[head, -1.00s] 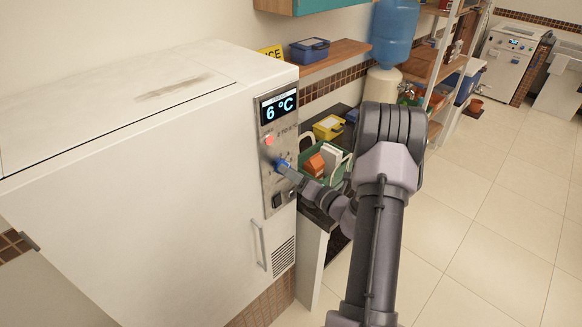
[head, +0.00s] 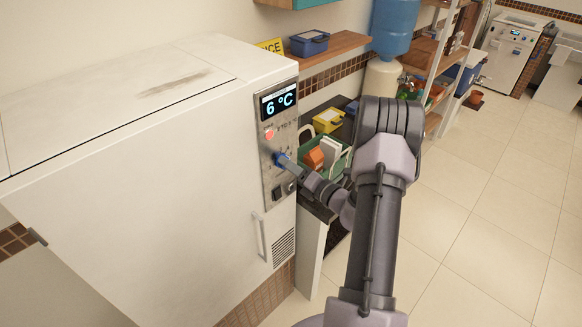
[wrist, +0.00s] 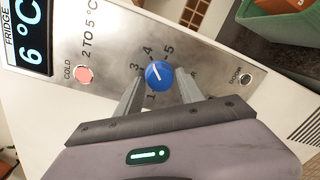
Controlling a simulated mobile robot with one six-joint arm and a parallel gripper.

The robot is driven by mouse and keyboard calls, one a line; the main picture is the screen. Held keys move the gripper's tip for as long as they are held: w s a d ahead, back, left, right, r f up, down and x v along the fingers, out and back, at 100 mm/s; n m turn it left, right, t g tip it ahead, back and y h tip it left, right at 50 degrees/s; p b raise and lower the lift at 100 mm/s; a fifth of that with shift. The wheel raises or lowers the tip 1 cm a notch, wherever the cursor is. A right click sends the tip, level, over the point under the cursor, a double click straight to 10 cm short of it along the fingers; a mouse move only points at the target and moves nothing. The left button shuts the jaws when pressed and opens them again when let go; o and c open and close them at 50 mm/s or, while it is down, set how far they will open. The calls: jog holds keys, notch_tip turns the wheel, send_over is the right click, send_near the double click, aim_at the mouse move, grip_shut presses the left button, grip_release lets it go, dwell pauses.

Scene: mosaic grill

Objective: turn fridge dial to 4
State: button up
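The fridge dial is a round blue knob (wrist: 159,74) with a white pointer line, on the fridge's metal control panel (wrist: 215,66). Printed numbers run around it, with 4 at its upper left and 5 at its upper right in the wrist view. The white line points to the upper left, roughly toward 3 to 4; the exact setting is hard to tell. My gripper (wrist: 160,82) has one finger on each side of the dial, apart, with small gaps seeming to show. In the head view the dial (head: 281,159) is partly hidden by my gripper (head: 286,162).
The fridge display (head: 279,102) reads 6 °C. A red light (wrist: 84,75) labelled COLD and a door button (wrist: 246,78) flank the dial. A green crate (head: 337,165) stands on the dark counter just right of the fridge, near my arm.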

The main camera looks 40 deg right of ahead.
jog(key=shift+o, duration=0.9)
jog(key=s, duration=1.7)
jog(key=shift+s+d+r+b, duration=0.2)
jog(key=shift+r+b, duration=0.1)
jog(key=shift+r, duration=0.15)
